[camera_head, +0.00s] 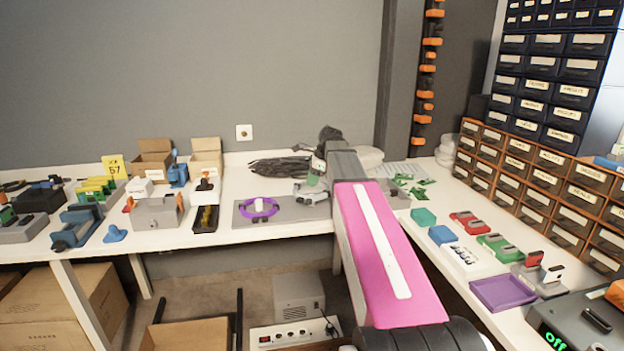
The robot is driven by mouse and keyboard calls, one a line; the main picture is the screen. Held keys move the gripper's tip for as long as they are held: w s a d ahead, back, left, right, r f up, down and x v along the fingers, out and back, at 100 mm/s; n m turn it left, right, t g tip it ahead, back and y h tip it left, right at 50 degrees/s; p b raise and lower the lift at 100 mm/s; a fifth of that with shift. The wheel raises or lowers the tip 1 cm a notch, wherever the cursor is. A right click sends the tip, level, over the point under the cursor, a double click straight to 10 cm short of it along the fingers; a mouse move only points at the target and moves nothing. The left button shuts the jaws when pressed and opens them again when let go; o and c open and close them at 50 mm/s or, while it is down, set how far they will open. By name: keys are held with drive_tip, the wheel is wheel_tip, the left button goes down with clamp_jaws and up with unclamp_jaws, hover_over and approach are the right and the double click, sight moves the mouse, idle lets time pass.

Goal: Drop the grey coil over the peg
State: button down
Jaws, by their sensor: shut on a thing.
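My gripper (312,183) is at the far end of my arm, low over the right part of a grey plate (282,213) on the back bench. It is shut on a small grey thing (309,190), which looks like the grey coil; its outline blends with the fingers and the plate. A short white peg (259,203) stands on the plate, left of my gripper and apart from it. A purple ring (246,212) lies around the peg. Whether the held coil touches the plate, I cannot tell.
A dark cable bundle (278,166) lies behind the plate. A black tray (205,219) and a grey box (157,213) stand to its left. Green pieces (412,186) and a purple tray (503,293) are on the right bench. Drawer cabinets (535,190) line the right side.

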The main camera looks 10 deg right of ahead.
drive_tip(key=shift+f, duration=2.45)
drive_tip(key=c, duration=0.8)
unclamp_jaws()
drive_tip(key=shift+r, duration=0.1)
drive_tip(key=v, duration=1)
drive_tip(key=shift+d+r, duration=0.1)
drive_tip(key=shift+r, duration=0.2)
